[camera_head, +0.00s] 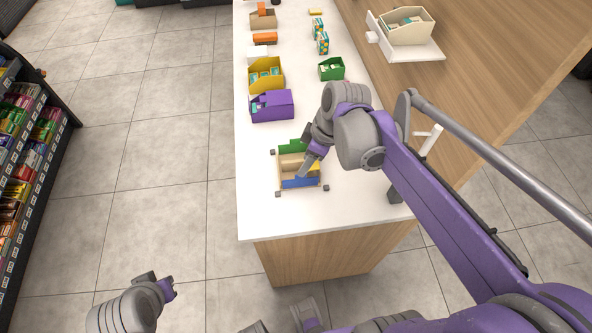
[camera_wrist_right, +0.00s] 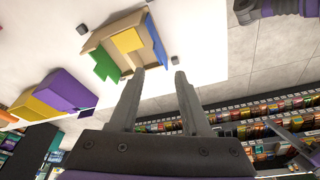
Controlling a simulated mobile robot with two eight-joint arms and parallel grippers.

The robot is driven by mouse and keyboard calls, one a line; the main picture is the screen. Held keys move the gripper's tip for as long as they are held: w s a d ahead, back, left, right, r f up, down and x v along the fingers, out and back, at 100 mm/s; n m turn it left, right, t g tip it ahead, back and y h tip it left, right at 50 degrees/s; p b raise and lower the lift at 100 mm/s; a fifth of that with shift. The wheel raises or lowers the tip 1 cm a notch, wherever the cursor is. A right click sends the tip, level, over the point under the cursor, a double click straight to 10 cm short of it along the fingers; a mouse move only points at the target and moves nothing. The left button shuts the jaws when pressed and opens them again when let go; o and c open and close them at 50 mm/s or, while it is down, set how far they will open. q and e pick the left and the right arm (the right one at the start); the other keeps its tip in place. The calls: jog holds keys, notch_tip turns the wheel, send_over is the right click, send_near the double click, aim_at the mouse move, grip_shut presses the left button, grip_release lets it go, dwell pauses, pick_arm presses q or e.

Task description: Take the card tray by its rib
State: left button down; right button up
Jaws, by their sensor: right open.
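The card tray (camera_head: 291,161) is a small tan tray on the white counter, with green, yellow and blue pieces around it. It also shows at the top of the right wrist view (camera_wrist_right: 111,38).
Small dark blocks (camera_head: 278,194) stand around the tray's corners. A purple box (camera_head: 272,106), a yellow box (camera_head: 266,75) and a green box (camera_head: 331,69) stand farther back. A cream bin (camera_head: 407,27) is on the right ledge. The counter's front is clear.

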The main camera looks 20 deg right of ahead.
aim_at(298, 161)
jog(key=w+d+n, duration=0.1)
jog(key=w, duration=0.1)
jog(key=w+d+n+y, duration=0.1)
jog(key=w+n, duration=0.1)
jog(key=w+d+f+n+b, duration=0.1)
jog(key=d+n, duration=0.1)
jog(key=shift+w+g+y, duration=0.4)
jog(key=shift+w+f, duration=0.15)
jog(key=shift+f, duration=0.15)
jog(key=x, duration=1)
jog(key=shift+f+b, duration=0.1)
jog(key=shift+b, duration=0.3)
jog(key=shift+c, duration=0.3)
grip_shut()
